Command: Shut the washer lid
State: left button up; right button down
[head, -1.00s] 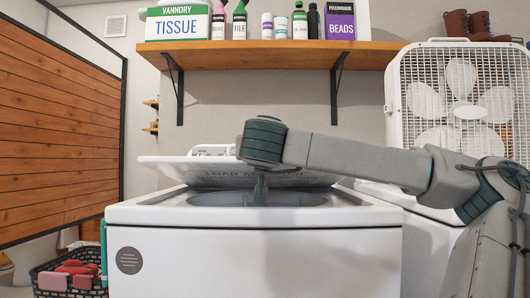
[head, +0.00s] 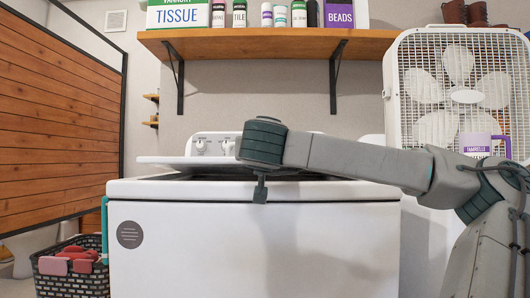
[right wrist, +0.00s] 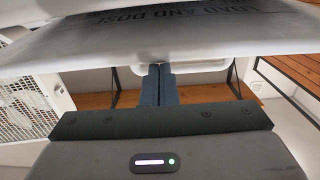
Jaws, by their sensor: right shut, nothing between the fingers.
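The white washer (head: 220,245) stands in front of me. Its lid (head: 165,161) is low over the top opening and slightly tilted, with a dark gap still showing under it. My right arm reaches in from the right across the lid. My right gripper (head: 260,190) points down at the washer's front top edge, shut and empty. In the right wrist view the shut fingers (right wrist: 160,85) are close to the lid (right wrist: 170,35), whose printed lettering shows; I cannot tell whether they touch. My left gripper is not in view.
A wooden shelf (head: 260,43) with bottles and boxes hangs above the washer. A dark basket (head: 70,285) stands at the left by a wooden slatted panel (head: 55,120).

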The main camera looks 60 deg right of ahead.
jog(key=shift+f, duration=0.3)
jog(key=shift+a, duration=0.1)
dwell(0.4)
